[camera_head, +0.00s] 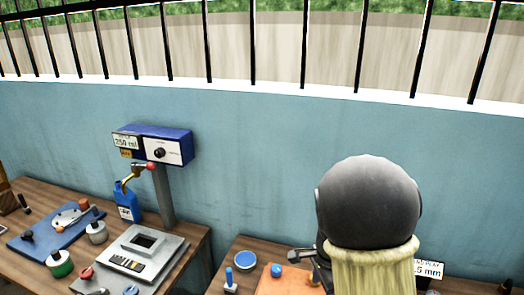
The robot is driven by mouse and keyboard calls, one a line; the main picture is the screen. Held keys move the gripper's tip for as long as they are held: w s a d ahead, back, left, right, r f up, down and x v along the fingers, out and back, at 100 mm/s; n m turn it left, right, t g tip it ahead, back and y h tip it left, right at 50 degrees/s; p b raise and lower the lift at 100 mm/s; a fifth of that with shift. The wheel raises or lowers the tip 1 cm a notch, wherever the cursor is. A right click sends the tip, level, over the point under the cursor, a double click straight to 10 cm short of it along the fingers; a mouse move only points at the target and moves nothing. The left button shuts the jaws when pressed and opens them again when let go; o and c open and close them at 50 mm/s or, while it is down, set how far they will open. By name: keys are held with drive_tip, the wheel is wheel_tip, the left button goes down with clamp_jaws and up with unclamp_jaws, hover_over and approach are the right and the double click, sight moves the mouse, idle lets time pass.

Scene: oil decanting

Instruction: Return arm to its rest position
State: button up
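A large dark rounded arm link of mine, with a pale yellow section below it, fills the lower right of the head view. Dark angular parts beside its left edge may be my gripper (306,263). They are small and partly hidden behind the link, so I cannot tell whether the fingers are open or hold anything. They show over the right-hand table (231,287), near an orange block (285,284).
On the left table (190,240) stand a blue dispenser (155,147) marked 250 ml, a blue bottle (127,203), a grey scale-like device (125,265) and several small containers. The right table holds a blue disc (245,259). A blue wall stands behind; a gap separates the tables.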

drive_tip(key=s+n+t+b, duration=0.2)
drive_tip(key=s+n, duration=0.8)
drive_tip(key=n, duration=0.5)
drive_tip(key=shift+s+a+n+b, duration=0.15)
drive_tip(key=shift+a+n+b, duration=0.15)
drive_tip(key=shift+a+b, duration=0.1)
drive_tip(key=shift+d, duration=0.1)
